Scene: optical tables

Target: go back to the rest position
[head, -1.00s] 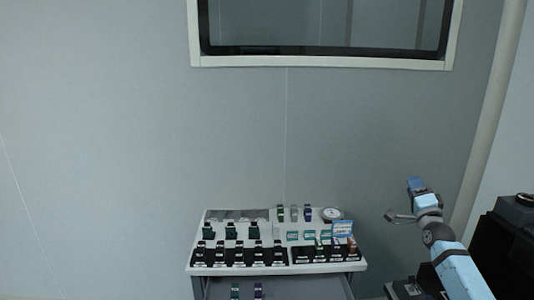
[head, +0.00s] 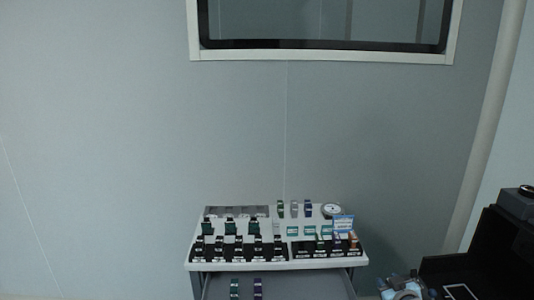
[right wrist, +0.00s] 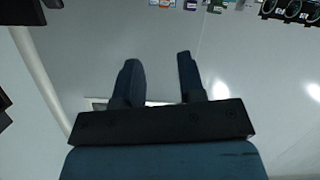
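My right gripper (right wrist: 158,58) shows in the right wrist view with its two dark fingers apart and nothing between them. In the head view only a part of my right arm shows, low at the bottom right edge, to the right of the cart. My left arm and gripper are not in the head view.
A white-topped cart (head: 275,267) against the wall carries rows of small dark holders, coloured items, a round white dial (head: 331,210) and a blue-white card (head: 343,223). An open drawer (head: 310,287) below holds two small items. A black case (head: 490,255) stands at the right.

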